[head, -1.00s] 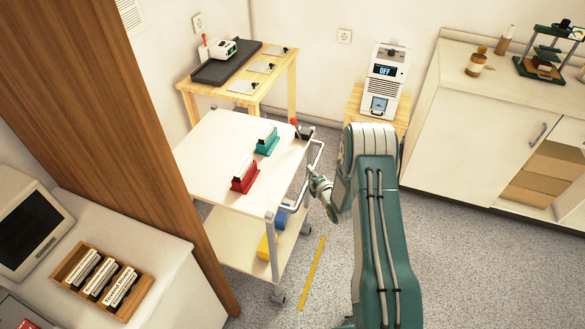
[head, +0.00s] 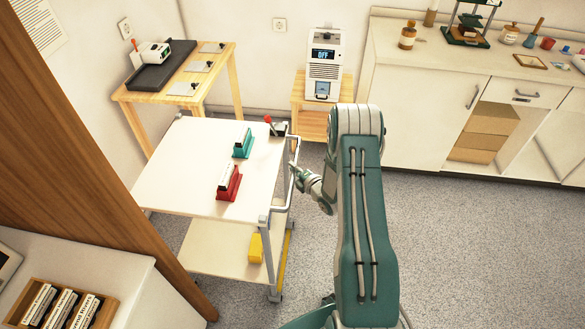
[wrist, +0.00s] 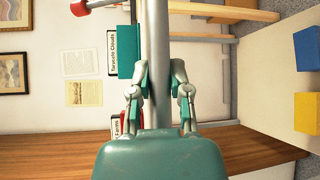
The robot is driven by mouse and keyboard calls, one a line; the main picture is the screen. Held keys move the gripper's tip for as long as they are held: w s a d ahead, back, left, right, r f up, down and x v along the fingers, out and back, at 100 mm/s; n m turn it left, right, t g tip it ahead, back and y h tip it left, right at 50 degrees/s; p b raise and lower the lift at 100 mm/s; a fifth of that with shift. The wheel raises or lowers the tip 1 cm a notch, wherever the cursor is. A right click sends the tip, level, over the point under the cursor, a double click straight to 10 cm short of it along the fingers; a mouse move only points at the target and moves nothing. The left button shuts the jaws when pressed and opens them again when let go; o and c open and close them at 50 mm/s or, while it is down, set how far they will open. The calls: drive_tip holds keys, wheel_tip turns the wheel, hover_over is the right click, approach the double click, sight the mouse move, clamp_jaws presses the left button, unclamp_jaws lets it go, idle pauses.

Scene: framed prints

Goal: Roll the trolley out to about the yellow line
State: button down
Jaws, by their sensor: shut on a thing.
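The white two-shelf trolley (head: 175,195) stands left of my arm in the head view, its handle (head: 291,185) on its right side. My gripper (head: 298,176) is at this handle. In the wrist view the handle bar (wrist: 155,45) runs between the two fingers of my gripper (wrist: 158,85), which are shut on it. The yellow line (head: 287,252) on the floor shows just beside the trolley's right front leg, partly hidden by the trolley. A red holder (head: 229,184) and a teal holder (head: 242,146) stand upright on the top shelf.
A yellow block (head: 255,248) lies on the lower shelf; a blue block (wrist: 308,48) shows in the wrist view. A wooden table (head: 222,78) stands behind the trolley. A wooden partition (head: 75,130) and a counter (head: 110,268) are at left. The floor at right is clear.

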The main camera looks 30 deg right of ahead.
drive_tip(key=c, duration=0.6)
unclamp_jaws()
drive_tip(key=shift+s+f, duration=0.1)
drive_tip(key=shift+f, duration=0.2)
drive_tip(key=shift+o, duration=0.2)
drive_tip(key=shift+r, duration=0.1)
drive_tip(key=v, duration=1.1)
drive_tip(key=shift+s, duration=0.4)
